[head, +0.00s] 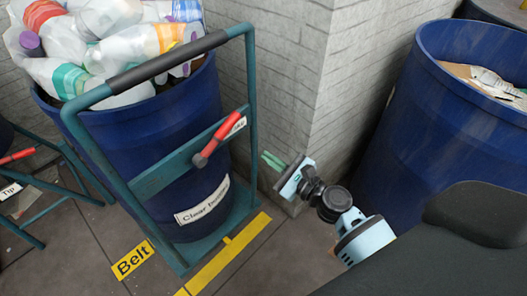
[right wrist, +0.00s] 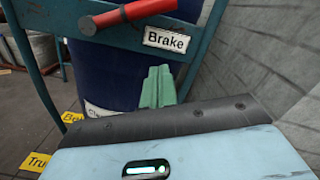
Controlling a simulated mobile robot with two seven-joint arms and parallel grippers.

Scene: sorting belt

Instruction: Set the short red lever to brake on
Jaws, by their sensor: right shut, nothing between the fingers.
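The short red lever (head: 222,134) is on the crossbar of a teal cart frame. It slants up and right from its pivot, with its grip end at the Brake label (head: 238,126), which it partly covers. In the right wrist view the lever (right wrist: 128,13) runs from a round pivot at left up to the right, and the Brake label (right wrist: 166,40) is just below it. My right gripper (head: 272,160) is shut and empty, its green fingers right of the cart frame, apart from the lever. The fingers (right wrist: 158,88) show below the label in the wrist view. My left gripper is out of view.
The cart carries a blue barrel (head: 130,130) full of plastic bottles. A yellow Belt floor label (head: 132,260) and yellow stripe (head: 225,255) lie in front. Another red lever (head: 17,157) is at the left. A wall corner (head: 310,120) and second blue barrel (head: 440,110) stand right.

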